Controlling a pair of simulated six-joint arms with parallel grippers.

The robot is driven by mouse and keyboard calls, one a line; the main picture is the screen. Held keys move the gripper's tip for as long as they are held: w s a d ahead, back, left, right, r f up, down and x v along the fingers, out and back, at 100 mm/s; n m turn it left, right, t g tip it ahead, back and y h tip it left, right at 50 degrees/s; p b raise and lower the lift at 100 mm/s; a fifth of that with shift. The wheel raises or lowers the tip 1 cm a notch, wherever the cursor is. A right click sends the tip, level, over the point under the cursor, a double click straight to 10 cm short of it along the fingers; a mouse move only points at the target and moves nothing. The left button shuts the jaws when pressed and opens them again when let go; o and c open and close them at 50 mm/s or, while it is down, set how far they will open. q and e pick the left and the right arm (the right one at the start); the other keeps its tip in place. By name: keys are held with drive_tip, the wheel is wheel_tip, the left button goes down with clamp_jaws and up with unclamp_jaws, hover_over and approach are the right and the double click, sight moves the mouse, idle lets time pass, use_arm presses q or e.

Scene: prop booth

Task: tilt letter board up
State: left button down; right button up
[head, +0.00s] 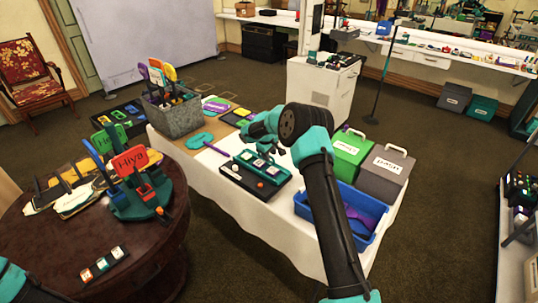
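A low black board (236,180) lies on the white-covered table, with a teal slotted piece (258,163) along its back and small white and orange round pieces on its front. It looks like the letter board, but no letters can be read at this size. My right gripper (270,146) is just above and behind the teal piece. Its fingertips are small and merge with the teal piece, so I cannot tell whether they touch it. Only a teal part of my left arm shows at the bottom left corner; its gripper is out of view.
A green box (349,152), a grey box (382,172) and a blue bin (366,212) stand right of the board. A grey bin (178,118) of paddles stands left. The round table (140,279) holds signs and a small tiled strip (104,263).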

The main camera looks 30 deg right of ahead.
clamp_jaws()
idle(0.4)
